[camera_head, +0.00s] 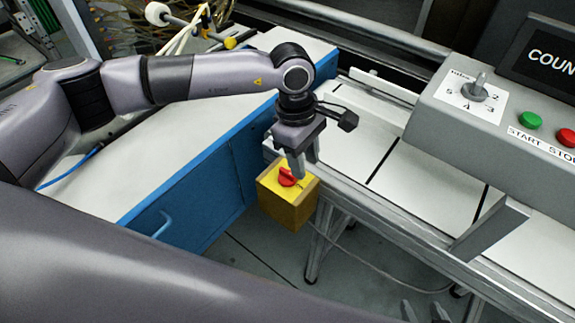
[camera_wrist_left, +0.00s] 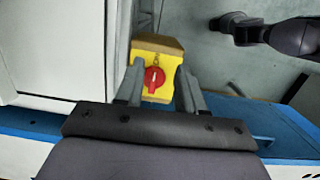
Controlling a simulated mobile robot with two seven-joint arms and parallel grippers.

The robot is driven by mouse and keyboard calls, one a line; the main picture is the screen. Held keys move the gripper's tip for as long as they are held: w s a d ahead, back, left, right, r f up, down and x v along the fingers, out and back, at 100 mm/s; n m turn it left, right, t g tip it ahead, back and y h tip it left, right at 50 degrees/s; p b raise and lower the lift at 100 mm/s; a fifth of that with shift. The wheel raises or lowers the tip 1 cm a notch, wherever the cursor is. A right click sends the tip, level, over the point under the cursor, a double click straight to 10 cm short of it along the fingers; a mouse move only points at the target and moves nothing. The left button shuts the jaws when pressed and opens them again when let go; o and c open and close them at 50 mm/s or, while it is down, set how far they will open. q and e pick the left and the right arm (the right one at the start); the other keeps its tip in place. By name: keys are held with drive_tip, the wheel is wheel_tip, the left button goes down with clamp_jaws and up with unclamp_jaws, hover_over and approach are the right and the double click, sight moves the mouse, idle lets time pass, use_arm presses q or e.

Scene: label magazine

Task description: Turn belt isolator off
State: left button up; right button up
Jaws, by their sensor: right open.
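The belt isolator is a yellow box (camera_head: 292,207) with a red rotary knob (camera_head: 287,177) on its top face, mounted at the near end of the conveyor. My left gripper (camera_head: 300,168) points down just above the knob. In the left wrist view its fingers (camera_wrist_left: 158,86) are open, and the red knob (camera_wrist_left: 154,78) shows between them with gaps on both sides. The knob's grip lies roughly upright in that picture. My right gripper (camera_head: 424,312) is open and empty at the bottom edge of the head view, far from the isolator.
A grey control panel (camera_head: 470,123) with a dial (camera_head: 475,92), a green button (camera_head: 530,120) and a red button (camera_head: 567,138) stands at right. The white conveyor (camera_head: 415,184) runs beside the isolator. A blue cabinet (camera_head: 195,190) with a white top stands left. Open floor lies below.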

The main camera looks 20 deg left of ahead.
sight(288, 172)
use_arm(q)
drive_tip(key=a, duration=0.1)
drive_tip(key=w+a+y, duration=0.1)
drive_tip(key=a+y, duration=0.1)
drive_tip(key=shift+w+a+r, duration=0.25)
drive_tip(key=shift+w+a, duration=0.1)
drive_tip(key=shift+a, duration=0.05)
drive_tip(key=shift+a+f, duration=0.15)
drive_tip(key=shift+f, duration=0.15)
drive_tip(key=shift+f+p, duration=0.6)
drive_tip(key=shift+f, duration=2.55)
clamp_jaws()
